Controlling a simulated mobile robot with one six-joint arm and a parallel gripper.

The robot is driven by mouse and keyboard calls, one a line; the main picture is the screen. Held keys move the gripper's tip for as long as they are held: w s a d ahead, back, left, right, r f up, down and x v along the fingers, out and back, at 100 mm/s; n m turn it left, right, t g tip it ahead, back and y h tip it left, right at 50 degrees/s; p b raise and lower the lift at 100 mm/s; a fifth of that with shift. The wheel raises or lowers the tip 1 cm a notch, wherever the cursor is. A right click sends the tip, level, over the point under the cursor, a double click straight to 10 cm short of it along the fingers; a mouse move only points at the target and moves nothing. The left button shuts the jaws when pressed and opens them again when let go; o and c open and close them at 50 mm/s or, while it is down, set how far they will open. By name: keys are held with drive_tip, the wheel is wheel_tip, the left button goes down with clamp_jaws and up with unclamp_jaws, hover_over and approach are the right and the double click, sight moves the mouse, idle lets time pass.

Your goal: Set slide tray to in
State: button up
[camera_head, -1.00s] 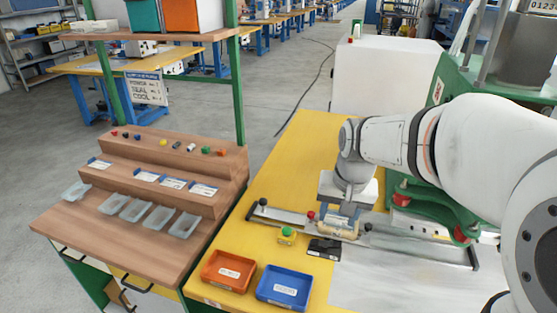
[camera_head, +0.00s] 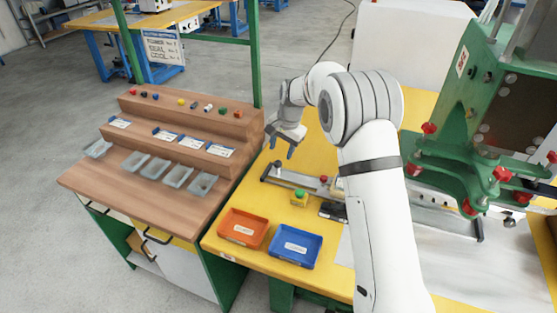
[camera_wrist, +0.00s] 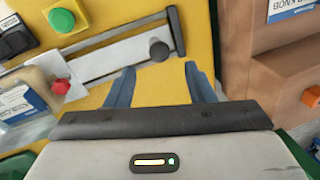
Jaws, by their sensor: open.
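The slide tray (camera_head: 300,181) is a long, flat metal piece on the yellow table, running from the left toward the green machine. A black knob (camera_head: 277,165) stands at its left end. My arm hides its middle. My gripper (camera_head: 281,148) is open and empty, pointing down above the left end. In the wrist view its two blue fingers (camera_wrist: 161,85) are spread, with the black knob (camera_wrist: 158,50) just beyond the tips, between them in the picture. A beige part (camera_wrist: 30,92) with a label lies toward the tray's other side, near a red knob (camera_wrist: 60,87).
A green button (camera_head: 299,196) on a yellow box and a black box (camera_head: 333,210) sit in front of the tray. Orange (camera_head: 243,228) and blue (camera_head: 295,246) bins stand at the front. A wooden stepped rack (camera_head: 180,135) is left; the green machine (camera_head: 480,110) is right.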

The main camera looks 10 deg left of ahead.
sight(278, 161)
drive_tip(key=f, duration=0.4)
drive_tip(key=a+f, duration=0.1)
drive_tip(key=f, duration=0.1)
drive_tip(key=shift+w, duration=0.25)
drive_tip(key=shift+c, duration=0.2)
clamp_jaws()
